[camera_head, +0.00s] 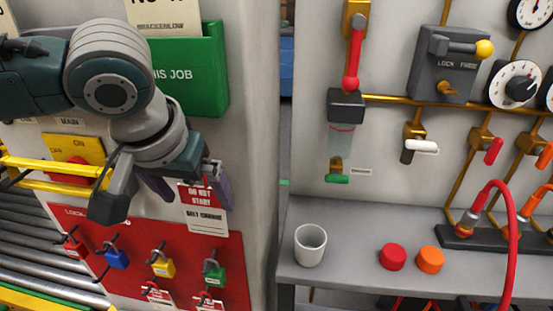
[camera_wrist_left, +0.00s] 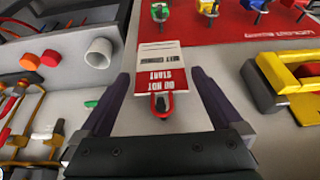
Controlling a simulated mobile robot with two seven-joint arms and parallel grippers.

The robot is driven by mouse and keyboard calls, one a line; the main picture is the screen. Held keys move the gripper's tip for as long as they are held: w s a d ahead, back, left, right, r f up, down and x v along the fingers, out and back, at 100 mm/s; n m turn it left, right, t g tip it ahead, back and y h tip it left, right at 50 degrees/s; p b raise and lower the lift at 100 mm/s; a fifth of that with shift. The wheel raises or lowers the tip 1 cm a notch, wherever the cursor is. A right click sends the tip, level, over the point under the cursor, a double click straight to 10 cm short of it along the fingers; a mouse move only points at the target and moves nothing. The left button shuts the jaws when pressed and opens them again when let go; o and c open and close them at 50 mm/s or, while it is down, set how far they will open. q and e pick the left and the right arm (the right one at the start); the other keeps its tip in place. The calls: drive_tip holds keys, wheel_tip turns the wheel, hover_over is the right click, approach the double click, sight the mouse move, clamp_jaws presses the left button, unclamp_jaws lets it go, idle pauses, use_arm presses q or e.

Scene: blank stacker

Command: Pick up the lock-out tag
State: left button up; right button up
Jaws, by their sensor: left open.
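The lock-out tag (camera_head: 204,218), white with a red "DO NOT START" band, hangs flat against the grey panel above the red lockout board. In the left wrist view the lock-out tag (camera_wrist_left: 158,58) appears upside down, with a red loop and dark metal piece at its near end. My left gripper (camera_head: 190,190) is open in front of the panel, its purple fingers on either side of the tag's top. In the left wrist view the open gripper (camera_wrist_left: 161,76) has a gap between each finger and the tag. My right gripper is not in view.
The red lockout board (camera_head: 130,245) below holds several coloured padlocks and more tags. A yellow-based switch (camera_head: 75,155) and yellow rails lie left. A green box (camera_head: 190,75) is above. A shelf (camera_head: 350,285) with a white cup (camera_head: 310,245) and two caps stands right.

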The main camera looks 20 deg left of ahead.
sight(202, 206)
use_arm(q)
drive_tip(key=x, duration=0.3)
drive_tip(key=shift+w+f, duration=0.1)
drive_tip(key=shift+f, duration=0.05)
drive_tip(key=c, duration=1.1)
